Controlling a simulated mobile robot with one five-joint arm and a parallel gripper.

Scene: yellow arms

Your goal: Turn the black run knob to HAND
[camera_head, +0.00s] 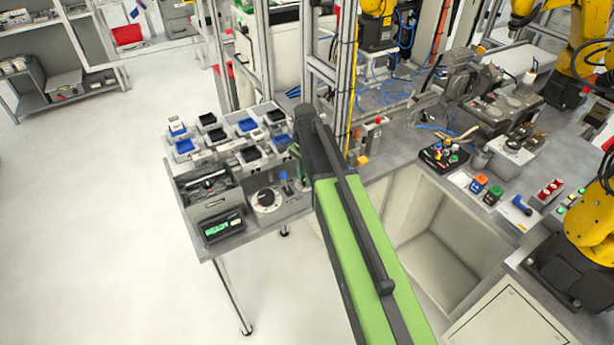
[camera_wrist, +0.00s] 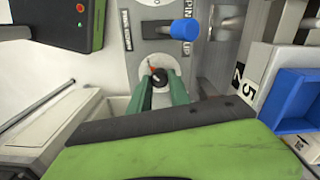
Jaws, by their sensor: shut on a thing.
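In the wrist view, the black knob (camera_wrist: 158,79) sits on a pale round plate on a grey panel (camera_wrist: 148,47), with a small orange-red mark at its upper left. My gripper (camera_wrist: 160,88) has its two green fingers on either side of the knob, shut on it. The fingers cover part of the knob and plate, and I cannot read its position labels.
A dark box with a red button (camera_wrist: 80,8) is at upper left, and a blue bin (camera_wrist: 293,98) is at right. In the head view, several small bins (camera_head: 210,119) sit behind the panel.

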